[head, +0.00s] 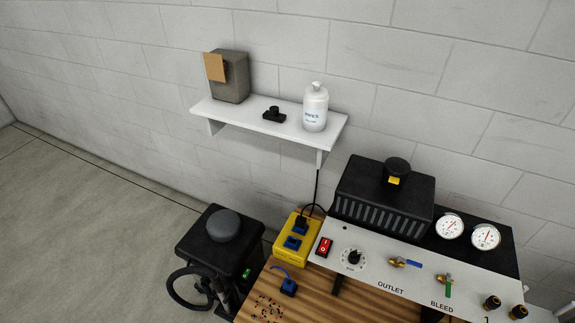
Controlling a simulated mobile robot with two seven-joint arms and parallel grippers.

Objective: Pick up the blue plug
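A small blue plug (288,288) with a short blue cable lies on the wooden bench top (312,303), near its left edge. Just behind it stands a yellow box (287,258) with blue sockets on top. The front blue socket (293,243) looks empty. A dark plug with a black cable sits at the rear socket (301,226). Neither of my grippers shows in the head view, so their state cannot be seen.
A grey control panel (415,280) with gauges, a red switch and valves stands right of the plug. A black machine (220,245) stands left of the bench. A white wall shelf (235,113) holds a bottle (315,108).

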